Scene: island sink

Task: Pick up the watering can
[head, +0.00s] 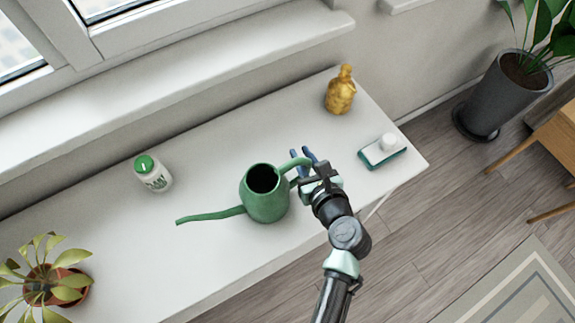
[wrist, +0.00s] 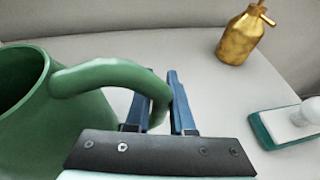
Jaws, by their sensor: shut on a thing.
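The green watering can (head: 266,203) stands upright on the white table, its long spout pointing left and its curved handle on the right. In the wrist view the can's body (wrist: 40,120) fills the left side. Its handle (wrist: 110,76) arches over to my gripper. My gripper (head: 302,155) is at the handle's right side. In the wrist view its two blue fingers (wrist: 164,105) are on either side of the handle's downward part, shut on it. The handle's lower end is partly hidden behind a finger and the gripper body.
On the white table (head: 130,255) are a gold bottle (head: 341,95) at the back right, a teal-and-white brush-like item (head: 382,152) to the right, a green-capped white bottle (head: 153,173) to the left, and a potted plant (head: 52,285) at front left. The window sill runs behind.

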